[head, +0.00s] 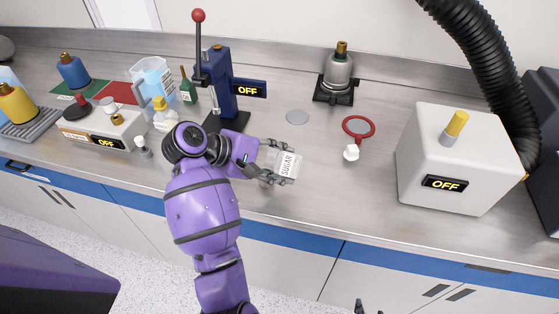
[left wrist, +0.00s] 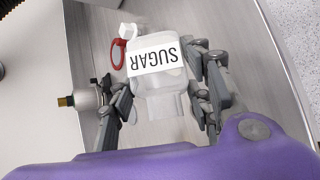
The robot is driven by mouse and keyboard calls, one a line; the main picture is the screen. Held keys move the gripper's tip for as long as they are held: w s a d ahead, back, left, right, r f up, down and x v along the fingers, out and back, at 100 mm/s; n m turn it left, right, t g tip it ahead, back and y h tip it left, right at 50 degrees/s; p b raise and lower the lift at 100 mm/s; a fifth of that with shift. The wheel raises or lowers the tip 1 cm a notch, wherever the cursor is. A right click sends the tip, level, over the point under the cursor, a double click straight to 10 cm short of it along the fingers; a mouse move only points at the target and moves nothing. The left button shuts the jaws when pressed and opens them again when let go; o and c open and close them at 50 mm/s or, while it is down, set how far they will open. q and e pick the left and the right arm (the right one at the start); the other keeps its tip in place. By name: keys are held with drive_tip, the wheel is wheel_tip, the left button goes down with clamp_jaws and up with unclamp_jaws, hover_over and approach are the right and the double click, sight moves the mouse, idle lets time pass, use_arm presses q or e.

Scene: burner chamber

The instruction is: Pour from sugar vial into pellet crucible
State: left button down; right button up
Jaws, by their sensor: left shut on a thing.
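My left gripper (head: 277,163) is shut on the sugar vial (head: 287,164), a clear container with a white label reading SUGAR. In the left wrist view the vial (left wrist: 155,85) sits between the two fingers (left wrist: 160,103), its label upside down. The gripper holds it over the front of the counter; its exact tilt and contents are unclear. A small white cup-like piece (head: 351,153), possibly the pellet crucible, lies right of the vial by a red ring (head: 359,127). Dark tips at the bottom edge may be my right gripper (head: 366,308); their state is unclear.
A blue lever press (head: 221,85) with an OFF sign stands behind my left arm. A white box (head: 455,165) with a yellow-topped knob is at the right, a black hose (head: 485,50) behind it. A metal flask (head: 340,70) stands at the back. Bottles and a scale-like device crowd the left.

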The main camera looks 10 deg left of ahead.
use_arm(q)
drive_tip(key=shift+a+f+h, duration=0.15)
drive_tip(key=shift+a+h, duration=0.05)
drive_tip(key=shift+h, duration=0.1)
drive_tip(key=shift+a+f+n+h, duration=0.1)
drive_tip(key=shift+n+h, duration=0.2)
drive_tip(key=shift+h, duration=0.3)
drive_tip(key=shift+a+h, duration=0.15)
drive_tip(key=shift+h, duration=0.35)
drive_tip(key=shift+a+r+n+t+h, duration=0.2)
drive_tip(key=shift+r+n+t+h, duration=0.1)
drive_tip(key=shift+n+h, duration=0.15)
